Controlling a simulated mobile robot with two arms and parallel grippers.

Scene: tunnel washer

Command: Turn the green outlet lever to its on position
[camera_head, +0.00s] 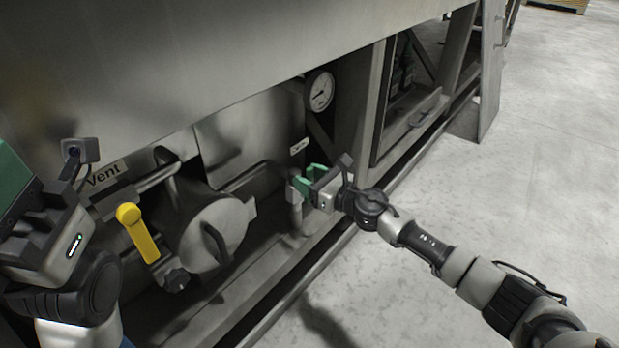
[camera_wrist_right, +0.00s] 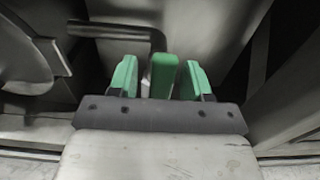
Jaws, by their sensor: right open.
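The green outlet lever (camera_wrist_right: 164,76) stands between the two light green fingers of my right gripper (camera_wrist_right: 159,68) in the right wrist view. Gaps show on both sides of it, so the fingers are open and not closed on it. In the head view my right gripper (camera_head: 308,178) is by the pipe under the machine, left of the frame post. There the lever is hard to tell from the green fingers. My left gripper (camera_head: 12,178) is at the left edge, cut off by the picture, so its opening is hidden.
A yellow lever (camera_head: 139,234) hangs on piping under a "Vent" label (camera_head: 104,174). A round capped cylinder (camera_head: 218,232) with a handle stands right of it. A pressure gauge (camera_head: 319,91) is above my right gripper. Open concrete floor (camera_head: 545,150) lies to the right.

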